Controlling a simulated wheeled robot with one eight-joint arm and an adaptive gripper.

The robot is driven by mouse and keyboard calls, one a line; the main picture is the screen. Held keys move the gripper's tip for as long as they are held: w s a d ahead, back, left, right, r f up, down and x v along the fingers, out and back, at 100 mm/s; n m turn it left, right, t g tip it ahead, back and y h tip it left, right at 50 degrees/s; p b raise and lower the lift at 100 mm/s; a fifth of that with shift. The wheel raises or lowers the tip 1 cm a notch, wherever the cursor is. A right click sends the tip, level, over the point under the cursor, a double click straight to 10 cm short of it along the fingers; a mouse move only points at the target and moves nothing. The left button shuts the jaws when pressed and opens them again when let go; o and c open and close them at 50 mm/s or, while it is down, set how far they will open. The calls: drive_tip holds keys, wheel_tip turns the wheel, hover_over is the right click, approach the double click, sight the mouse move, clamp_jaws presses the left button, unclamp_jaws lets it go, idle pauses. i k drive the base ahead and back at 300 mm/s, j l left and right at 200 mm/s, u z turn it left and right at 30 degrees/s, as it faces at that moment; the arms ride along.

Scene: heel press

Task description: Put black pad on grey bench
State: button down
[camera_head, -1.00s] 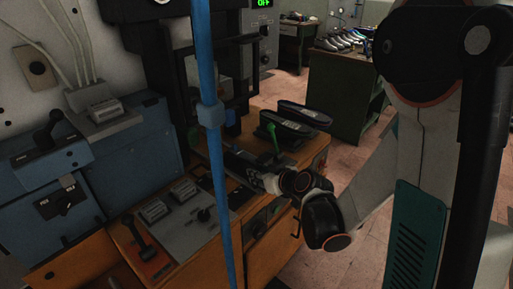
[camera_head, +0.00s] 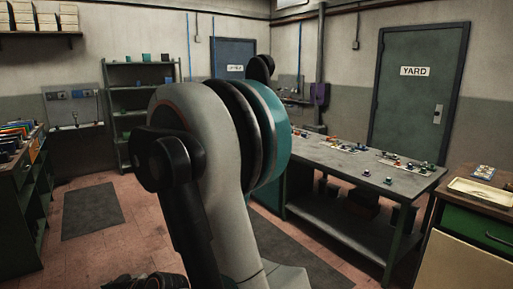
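A long bench with a grey top (camera_head: 335,163) and dark green legs stands right of centre, beyond my arm. Small coloured items lie in groups along its top, with bare grey surface between them. My arm's large pale link and teal-ringed joint fill the middle of the view and hide the bench's near left part. I cannot make out my gripper or a black pad in this view. A dark shape at the bottom edge, left of my arm, is cut off and too unclear to name.
A green cabinet (camera_head: 464,221) with a pale tray (camera_head: 483,193) stands at the right edge. Dark mats (camera_head: 91,211) lie on the tiled floor. A green shelf (camera_head: 140,75) stands at the back left, and a unit with colourful files (camera_head: 22,138) at the left edge. Floor between them is open.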

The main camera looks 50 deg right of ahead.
sight(348, 168)
drive_tip(key=l+z, duration=0.15)
drive_tip(key=z, duration=0.35)
drive_tip(key=i+z, duration=0.15)
drive_tip(key=z, duration=0.35)
drive_tip(key=i+l+z, duration=0.1)
drive_tip(key=z, duration=0.4)
drive_tip(key=i+z, duration=0.1)
drive_tip(key=z, duration=0.35)
drive_tip(key=i+z, duration=0.4)
drive_tip(key=i+j+z, duration=0.2)
drive_tip(key=z, duration=0.15)
drive_tip(key=i+j+z, duration=0.25)
drive_tip(key=z, duration=0.15)
drive_tip(key=i+j+z, duration=0.35)
drive_tip(key=i+j, duration=0.25)
drive_tip(key=j, duration=0.15)
drive_tip(key=i+j, duration=0.25)
drive_tip(key=i+j+z, duration=0.1)
drive_tip(key=j, duration=0.4)
drive_tip(key=i, duration=0.1)
